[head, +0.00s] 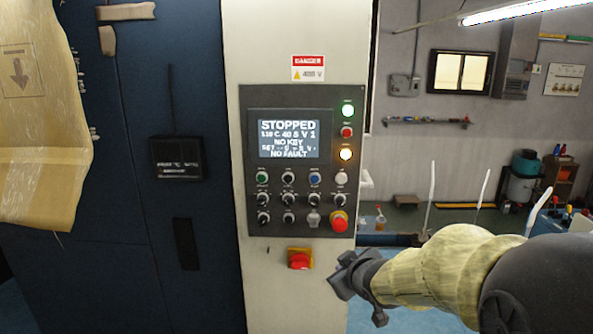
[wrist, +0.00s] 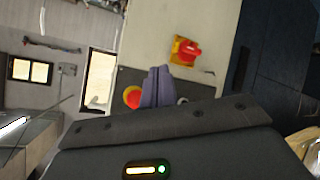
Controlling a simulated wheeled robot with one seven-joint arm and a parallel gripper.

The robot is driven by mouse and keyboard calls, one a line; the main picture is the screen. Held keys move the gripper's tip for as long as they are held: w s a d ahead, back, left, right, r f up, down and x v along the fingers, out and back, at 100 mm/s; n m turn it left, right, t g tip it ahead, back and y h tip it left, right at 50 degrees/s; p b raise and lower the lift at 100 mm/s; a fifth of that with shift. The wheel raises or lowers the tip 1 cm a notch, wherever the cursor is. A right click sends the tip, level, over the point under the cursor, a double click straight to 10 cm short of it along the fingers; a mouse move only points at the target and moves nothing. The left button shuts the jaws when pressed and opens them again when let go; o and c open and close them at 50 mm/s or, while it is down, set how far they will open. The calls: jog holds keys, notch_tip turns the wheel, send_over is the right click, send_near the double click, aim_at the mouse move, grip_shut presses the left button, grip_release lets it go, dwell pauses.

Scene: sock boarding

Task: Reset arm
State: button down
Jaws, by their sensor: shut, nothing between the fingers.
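My gripper (head: 346,276) is at the end of my arm, which comes in from the lower right of the head view. It is in front of the cream column, just below and right of the control panel (head: 254,187). In the wrist view my gripper's fingers (wrist: 157,84) are together, with nothing between them. They cover part of the panel there. The panel's screen (head: 289,139) reads STOPPED, NO KEY and NO FAULT. A red mushroom button (head: 339,221) sits at the panel's lower right. A red button on a yellow base (head: 299,259) is below the panel.
A dark blue cabinet (head: 110,190) stands left of the cream column (head: 266,50). A tan sheet (head: 45,130) hangs at the far left. Right of the column is an open room with a window (head: 461,72), a wall rack (head: 425,121) and shop equipment.

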jog(key=s+d+f+m+g+h, duration=0.1)
jog(key=s+d+f+m+g, duration=0.1)
jog(key=s+f+m+g, duration=0.2)
jog(key=s+d+f+m+g+h+b, duration=0.1)
jog(key=s+d+f+m+g, duration=0.1)
jog(key=s+f, duration=0.8)
jog(key=s+m+g, duration=0.1)
jog(key=s+g, duration=0.1)
jog(key=s, duration=0.4)
jog(key=shift+s+d+f+m+g, duration=0.3)
jog(key=shift+d+m, duration=0.1)
jog(key=c, duration=2.2)
grip_release()
